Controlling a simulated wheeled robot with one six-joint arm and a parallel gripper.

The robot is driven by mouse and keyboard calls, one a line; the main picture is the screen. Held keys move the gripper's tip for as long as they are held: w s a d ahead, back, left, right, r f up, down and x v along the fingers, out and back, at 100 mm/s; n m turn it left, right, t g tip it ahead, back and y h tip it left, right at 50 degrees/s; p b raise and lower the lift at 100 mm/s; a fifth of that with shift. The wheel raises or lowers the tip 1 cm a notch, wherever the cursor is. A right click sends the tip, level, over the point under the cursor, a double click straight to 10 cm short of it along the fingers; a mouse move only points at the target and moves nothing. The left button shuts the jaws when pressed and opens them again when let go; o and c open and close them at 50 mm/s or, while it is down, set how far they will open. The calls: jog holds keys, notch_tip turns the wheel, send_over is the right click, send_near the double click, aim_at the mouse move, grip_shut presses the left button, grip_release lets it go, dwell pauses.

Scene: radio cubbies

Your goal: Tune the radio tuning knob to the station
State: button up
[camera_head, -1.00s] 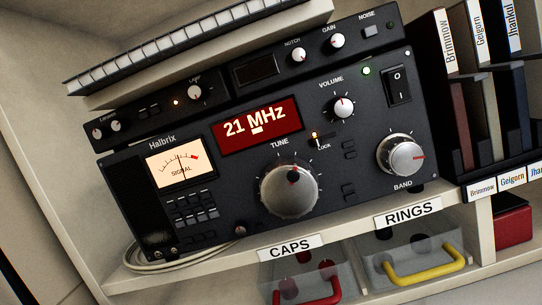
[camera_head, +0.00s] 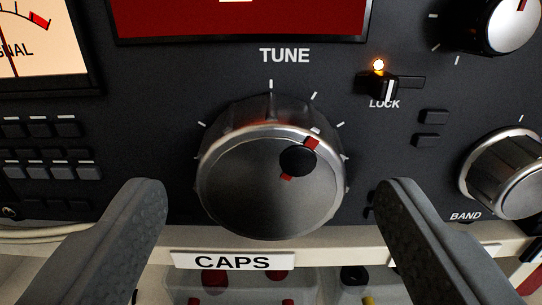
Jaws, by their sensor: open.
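The tuning knob (camera_head: 255,195) is a large silver-faced dial with a dark fluted side. It sits under the word TUNE on the black radio front (camera_head: 180,100). A small black finger knob with a red mark (camera_head: 298,160) is on its face, up and right of centre. My gripper (camera_head: 270,205) is open, one finger on each side of the knob and apart from it in the picture. The LOCK switch (camera_head: 386,88) is at upper right, with an orange light (camera_head: 378,64) lit above it.
The BAND knob (camera_head: 505,175) is at right, beyond my right finger. Another knob (camera_head: 505,25) is at upper right. Small buttons (camera_head: 50,165) and the signal meter (camera_head: 45,45) are at left. The shelf edge with the CAPS label (camera_head: 232,262) runs just below the tuning knob.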

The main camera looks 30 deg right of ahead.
jog(key=shift+w+d, duration=0.3)
jog(key=shift+w, duration=0.15)
jog(key=c, duration=1)
jog(key=shift+o, duration=0.2)
jog(key=shift+m, duration=0.9)
jog(key=o, duration=1)
jog(key=shift+c, duration=0.2)
